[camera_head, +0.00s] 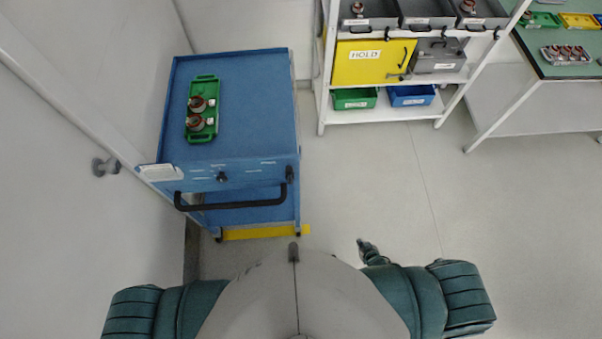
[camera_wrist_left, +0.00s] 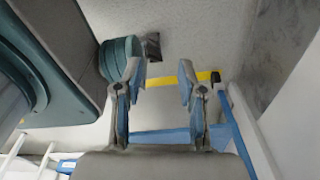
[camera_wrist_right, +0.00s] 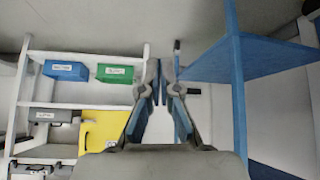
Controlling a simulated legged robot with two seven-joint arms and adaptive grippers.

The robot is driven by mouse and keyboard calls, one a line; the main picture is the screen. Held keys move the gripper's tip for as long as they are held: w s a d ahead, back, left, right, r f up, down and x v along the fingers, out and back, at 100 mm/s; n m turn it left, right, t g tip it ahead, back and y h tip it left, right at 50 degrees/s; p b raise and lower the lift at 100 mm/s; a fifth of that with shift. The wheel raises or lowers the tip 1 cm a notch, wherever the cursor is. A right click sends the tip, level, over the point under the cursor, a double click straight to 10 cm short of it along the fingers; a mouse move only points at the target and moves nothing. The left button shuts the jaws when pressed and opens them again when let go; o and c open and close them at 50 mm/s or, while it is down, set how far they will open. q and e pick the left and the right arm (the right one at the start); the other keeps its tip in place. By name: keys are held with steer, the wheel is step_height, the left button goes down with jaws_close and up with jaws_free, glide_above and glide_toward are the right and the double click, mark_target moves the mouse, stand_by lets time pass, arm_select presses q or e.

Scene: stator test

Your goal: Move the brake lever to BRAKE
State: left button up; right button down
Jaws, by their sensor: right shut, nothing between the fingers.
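The blue cart (camera_head: 240,110) stands left of centre in the head view. Its front panel carries a small black knob or lever (camera_head: 222,176) near the middle, between small labels too small to read. Another black piece (camera_head: 290,174) sits at the panel's right end, by the handle. I cannot tell which is the brake lever or its setting. My right gripper (camera_head: 364,246) is shut and empty, apart from the cart; its fingers also show in the right wrist view (camera_wrist_right: 163,82). My left gripper (camera_wrist_left: 162,75) is open and empty in its wrist view, hidden in the head view.
A black push handle (camera_head: 232,204) crosses the cart's front. A green tray (camera_head: 202,108) with reddish parts lies on top. A yellow strip (camera_head: 264,232) lies at the cart's foot. A white wall is close on the left. A white shelf (camera_head: 385,115) stands right; floor between is clear.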

mark_target(290, 174)
steer(key=w+a+r+n+t+y+b, duration=0.1)
steer(key=w+a+r+n+t+y, duration=0.2)
steer(key=w+r, duration=0.75)
steer(key=w+a+r+n+t+y+b, duration=0.1)
steer(key=w+a+r+t+y, duration=0.15)
steer(key=w+r+y, duration=0.6)
arm_select(q)
steer(key=w+f+b, duration=0.2)
steer(key=f, duration=0.1)
steer(key=shift+w+d+f, duration=0.15)
steer(key=shift+d, duration=0.25)
arm_select(e)
steer(key=s+a+r+n+g+y, duration=0.1)
steer(key=s+r+n+g+y, duration=0.1)
steer(key=r, duration=0.5)
steer(key=s+a+r+n+g+y, duration=0.2)
steer(key=r+n+g+y, duration=0.2)
steer(key=r, duration=0.3)
steer(key=s+a+r+n+g+y, duration=0.2)
steer(key=r+n+g+y, duration=0.1)
steer(key=r, duration=0.4)
steer(key=shift+s+a+r+g, duration=0.2)
steer(key=shift+s+r+g, duration=0.05)
steer(key=shift+r+g, duration=0.1)
